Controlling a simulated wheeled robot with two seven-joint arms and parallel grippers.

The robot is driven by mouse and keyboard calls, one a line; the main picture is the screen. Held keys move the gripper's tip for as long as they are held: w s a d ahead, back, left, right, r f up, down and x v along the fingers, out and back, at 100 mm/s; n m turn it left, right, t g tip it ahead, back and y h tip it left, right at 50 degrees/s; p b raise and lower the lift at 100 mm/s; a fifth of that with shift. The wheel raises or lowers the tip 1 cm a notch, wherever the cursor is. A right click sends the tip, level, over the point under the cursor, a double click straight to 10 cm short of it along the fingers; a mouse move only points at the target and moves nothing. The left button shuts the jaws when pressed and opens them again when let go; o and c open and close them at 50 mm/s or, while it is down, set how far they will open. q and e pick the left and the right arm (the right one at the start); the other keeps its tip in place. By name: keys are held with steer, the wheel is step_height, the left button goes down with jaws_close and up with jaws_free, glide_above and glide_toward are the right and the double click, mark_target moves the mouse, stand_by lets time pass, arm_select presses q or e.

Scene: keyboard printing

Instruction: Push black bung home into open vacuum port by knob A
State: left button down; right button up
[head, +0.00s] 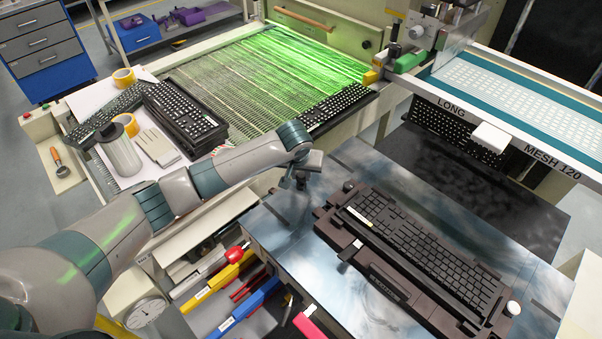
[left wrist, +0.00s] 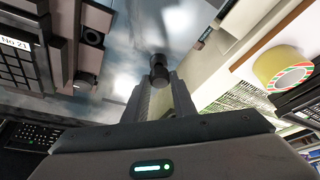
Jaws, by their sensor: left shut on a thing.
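My left gripper (head: 300,178) is over the left end of the steel table, left of the black keyboard fixture and apart from it. In the left wrist view my left gripper (left wrist: 160,95) is shut on the black bung (left wrist: 159,68), a short dark cylinder at the fingertips. In the head view I cannot make the bung out clearly. My right gripper is not in view.
A drawer of coloured tools lies below left. A yellow tape roll (left wrist: 285,68) shows in the left wrist view.

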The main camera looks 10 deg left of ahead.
arm_select(q)
steer(key=shift+f+p, duration=0.6)
steer(key=shift+f, duration=0.2)
stand_by(1.4)
steer(key=shift+s+f, duration=0.1)
steer(key=shift+f, duration=0.1)
stand_by(0.5)
steer(key=c, duration=1.4)
jaws_free()
step_height(320, 180, up, 5)
steer(key=p, duration=0.5)
steer(key=shift+r, duration=1.05)
